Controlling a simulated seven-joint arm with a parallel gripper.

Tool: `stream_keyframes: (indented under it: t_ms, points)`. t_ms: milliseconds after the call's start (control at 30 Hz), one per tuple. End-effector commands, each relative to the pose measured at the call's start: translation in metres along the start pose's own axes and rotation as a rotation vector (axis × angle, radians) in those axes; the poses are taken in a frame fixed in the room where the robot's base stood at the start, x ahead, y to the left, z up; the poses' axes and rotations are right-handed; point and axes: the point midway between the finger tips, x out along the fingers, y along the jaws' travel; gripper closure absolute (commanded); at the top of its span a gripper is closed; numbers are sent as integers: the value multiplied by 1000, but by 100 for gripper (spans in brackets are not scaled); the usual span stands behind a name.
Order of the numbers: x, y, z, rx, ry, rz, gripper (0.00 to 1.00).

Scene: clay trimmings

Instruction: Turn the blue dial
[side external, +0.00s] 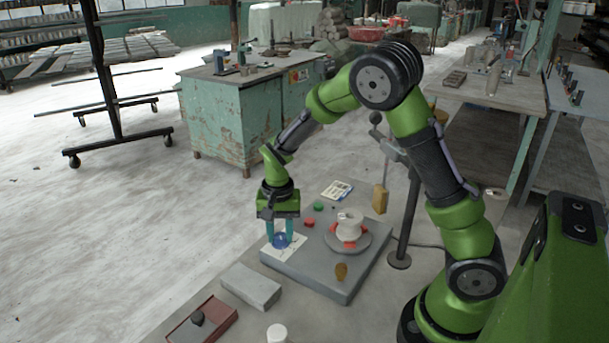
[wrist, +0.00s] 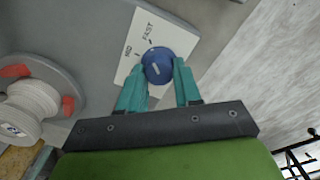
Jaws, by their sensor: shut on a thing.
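The blue dial (side external: 280,240) sits on a white label plate (side external: 297,246) at the left corner of a grey base. In the wrist view the dial (wrist: 158,62) is a round knob with a short pale mark on its face. The plate (wrist: 134,62) reads FAST and MID beside it; the rest is hidden by the fingers. My gripper (side external: 280,232) points down over the dial. In the wrist view its teal fingers (wrist: 160,76) stand on opposite sides of the dial, shut on it.
On the grey base (side external: 318,277), right of the dial, a pale pot (side external: 349,224) stands on a round wheel (side external: 366,244) with red pieces around it. Red and green buttons (side external: 319,206) are nearby. A grey block (side external: 251,287) and red tray (side external: 217,327) lie in front.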

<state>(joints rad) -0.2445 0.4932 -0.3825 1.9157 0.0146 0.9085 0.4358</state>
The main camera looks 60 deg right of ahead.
Motion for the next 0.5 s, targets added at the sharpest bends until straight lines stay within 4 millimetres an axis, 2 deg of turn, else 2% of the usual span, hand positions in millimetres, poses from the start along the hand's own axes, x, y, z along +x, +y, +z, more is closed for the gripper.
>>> stream_keyframes:
  t_ms: [500]
  points:
    - [0,0,0,47,0,0,97]
